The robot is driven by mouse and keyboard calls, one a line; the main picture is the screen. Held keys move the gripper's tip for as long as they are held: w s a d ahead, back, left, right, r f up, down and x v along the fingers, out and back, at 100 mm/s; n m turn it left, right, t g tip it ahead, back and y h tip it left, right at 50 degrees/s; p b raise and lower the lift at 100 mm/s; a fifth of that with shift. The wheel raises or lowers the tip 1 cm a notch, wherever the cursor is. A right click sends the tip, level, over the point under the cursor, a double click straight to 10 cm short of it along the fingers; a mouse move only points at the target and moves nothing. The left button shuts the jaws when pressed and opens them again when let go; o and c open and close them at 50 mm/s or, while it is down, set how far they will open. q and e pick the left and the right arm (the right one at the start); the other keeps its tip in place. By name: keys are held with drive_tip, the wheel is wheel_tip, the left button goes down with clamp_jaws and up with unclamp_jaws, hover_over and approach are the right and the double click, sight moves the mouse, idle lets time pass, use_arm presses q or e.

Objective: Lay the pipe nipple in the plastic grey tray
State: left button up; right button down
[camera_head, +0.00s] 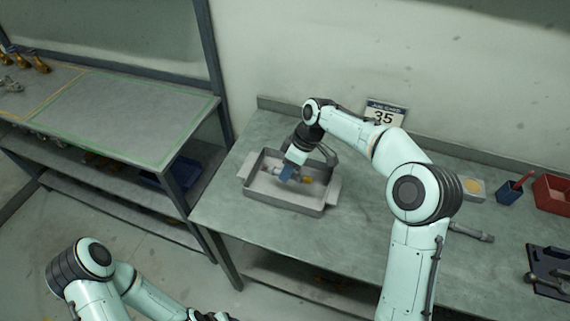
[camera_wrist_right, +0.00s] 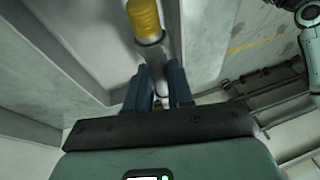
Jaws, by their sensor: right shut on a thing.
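The grey tray (camera_head: 290,202) stands on the workbench, with a handle at each end. My right gripper (camera_head: 288,173) reaches down over the tray's inside. It is shut on the pipe nipple (camera_head: 306,180), whose yellow end sticks out to the right of the blue fingers. In the right wrist view, the pipe nipple (camera_wrist_right: 146,22) runs between the blue fingers of my right gripper (camera_wrist_right: 160,88), yellow end outward. I cannot tell whether it touches the tray floor. My left gripper (camera_head: 207,316) shows only in part at the bottom edge; its fingers are not clear.
A sign reading 35 (camera_head: 385,114) stands against the wall behind the tray. A blue cup (camera_head: 509,192), a red bin (camera_head: 553,192) and a grey metal tool (camera_head: 472,232) lie to the right. A green-edged table (camera_head: 130,115) stands at left across a gap. The bench left of the tray is clear.

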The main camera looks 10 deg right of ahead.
drive_tip(key=shift+s+f, duration=0.15)
drive_tip(key=shift+f, duration=0.3)
drive_tip(key=shift+f+b, duration=1.75)
drive_tip(key=shift+f, duration=2)
use_arm(q)
drive_tip(key=s+f, duration=0.4)
drive_tip(key=shift+f, duration=0.35)
drive_tip(key=shift+s, duration=0.1)
use_arm(e)
drive_tip(key=shift+w, duration=0.2)
drive_tip(key=c, duration=0.9)
unclamp_jaws()
use_arm(q)
drive_tip(key=shift+w+r+p, duration=1)
drive_tip(key=shift+r, duration=0.25)
use_arm(e)
drive_tip(key=v, duration=1.3)
drive_tip(key=shift+r, duration=0.25)
